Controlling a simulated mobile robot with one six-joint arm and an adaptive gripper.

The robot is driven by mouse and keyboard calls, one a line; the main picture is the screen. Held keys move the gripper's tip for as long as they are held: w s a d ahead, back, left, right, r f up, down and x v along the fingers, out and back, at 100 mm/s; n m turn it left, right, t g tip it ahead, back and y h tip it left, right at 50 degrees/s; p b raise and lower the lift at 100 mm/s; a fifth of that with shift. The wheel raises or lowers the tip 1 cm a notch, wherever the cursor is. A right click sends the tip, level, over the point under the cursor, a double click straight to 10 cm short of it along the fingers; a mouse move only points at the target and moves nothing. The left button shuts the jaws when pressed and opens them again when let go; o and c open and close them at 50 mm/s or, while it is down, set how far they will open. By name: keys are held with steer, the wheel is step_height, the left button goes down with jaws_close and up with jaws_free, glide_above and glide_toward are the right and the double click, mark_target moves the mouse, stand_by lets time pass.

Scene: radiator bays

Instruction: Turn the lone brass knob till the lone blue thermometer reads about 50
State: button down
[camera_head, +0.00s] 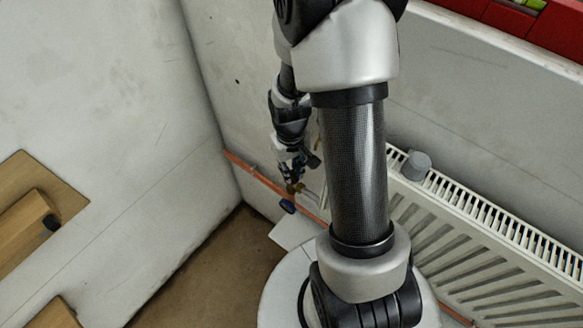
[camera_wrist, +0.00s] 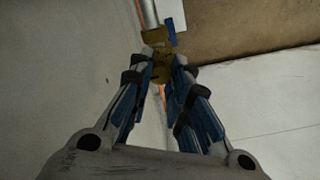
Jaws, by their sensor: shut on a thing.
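The brass knob (camera_wrist: 161,70) is between the fingertips of my gripper (camera_wrist: 162,66) in the wrist view, and the jaws are shut on it. In the head view the brass fitting (camera_head: 294,187) shows small on the pipe near the wall corner, with my gripper (camera_head: 297,168) right above it. A small blue thing (camera_head: 287,206) sits just below the knob; blue also shows behind the brass in the wrist view (camera_wrist: 171,32). It may be the thermometer, but no reading can be made out.
A copper pipe (camera_head: 262,178) runs along the wall to the fitting. A white radiator (camera_head: 470,225) stands to the right with a grey cylinder (camera_head: 416,165) on top. Red bins (camera_head: 510,18) are at the upper right. Wooden boxes (camera_head: 38,218) are on the left wall.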

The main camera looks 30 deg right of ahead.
steer(key=c, duration=1.5)
jaws_free()
steer(key=shift+o, duration=0.2)
step_height(320, 180, up, 12)
steer(key=shift+a, duration=0.1)
steer(key=s+a+r+t, duration=0.2)
steer(key=s+a+r, duration=0.3)
steer(key=s+r, duration=0.1)
steer(key=s+a+r+n+t, duration=0.1)
steer(key=s+a+r+t, duration=0.1)
steer(key=s+a+r, duration=0.3)
step_height(320, 180, up, 4)
steer(key=shift+s+a+r+t, duration=0.1)
steer(key=shift+s+a+t, duration=0.2)
steer(key=shift+s, duration=0.95)
